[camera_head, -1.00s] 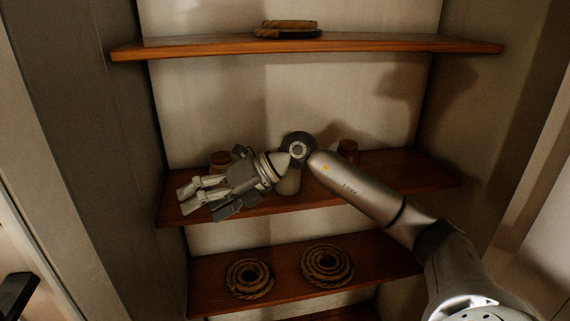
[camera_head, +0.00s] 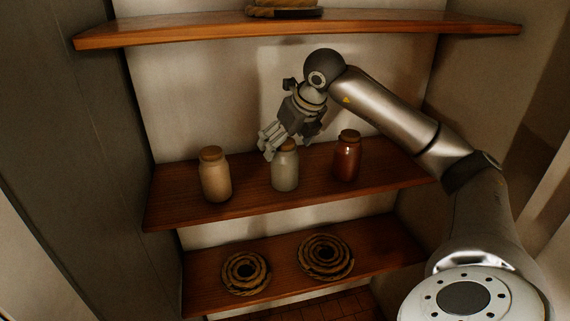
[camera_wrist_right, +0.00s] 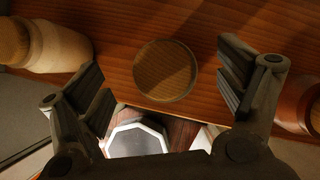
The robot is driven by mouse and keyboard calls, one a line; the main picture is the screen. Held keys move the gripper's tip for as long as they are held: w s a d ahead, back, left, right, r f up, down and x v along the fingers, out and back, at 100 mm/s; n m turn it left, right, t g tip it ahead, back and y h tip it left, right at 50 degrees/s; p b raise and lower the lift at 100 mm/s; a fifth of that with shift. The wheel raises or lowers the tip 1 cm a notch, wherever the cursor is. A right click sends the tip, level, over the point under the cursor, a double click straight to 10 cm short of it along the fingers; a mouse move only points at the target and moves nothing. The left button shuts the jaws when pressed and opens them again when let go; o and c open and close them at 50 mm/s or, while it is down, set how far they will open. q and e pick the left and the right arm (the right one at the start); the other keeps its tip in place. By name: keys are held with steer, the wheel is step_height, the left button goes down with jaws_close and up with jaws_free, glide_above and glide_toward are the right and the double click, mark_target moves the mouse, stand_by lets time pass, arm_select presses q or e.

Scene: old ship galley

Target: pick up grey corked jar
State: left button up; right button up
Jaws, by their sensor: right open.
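The grey corked jar (camera_head: 285,174) stands upright in the middle of the middle shelf in the head view. My right gripper (camera_head: 284,147) is above it and slightly behind or around its top, fingers pointing down, open and empty. The fingers partly hide the jar's cork. In the right wrist view the round cork (camera_wrist_right: 165,71) shows from above, between and a little beyond the two spread fingers (camera_wrist_right: 165,88). I cannot tell whether a finger touches the jar. My left gripper is not in view.
A tan corked jar (camera_head: 215,178) stands left of the grey one, and a reddish-brown corked jar (camera_head: 347,158) stands right. The upper shelf (camera_head: 180,33) overhangs with a rope coil (camera_head: 283,7). Rope coils (camera_head: 245,272) lie on the lower shelf (camera_head: 290,285).

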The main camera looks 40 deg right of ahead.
steer(key=p+x, duration=0.1)
steer(key=x, duration=0.3)
steer(key=shift+w+d+f, duration=0.1)
steer(key=shift+d+f, duration=0.05)
steer(key=shift+f, duration=0.2)
steer(key=shift+w+f, duration=0.2)
steer(key=shift+f, duration=0.25)
steer(key=c, duration=1.4)
steer(key=shift+r, duration=0.1)
steer(key=shift+c, duration=0.8)
steer(key=shift+r, duration=0.15)
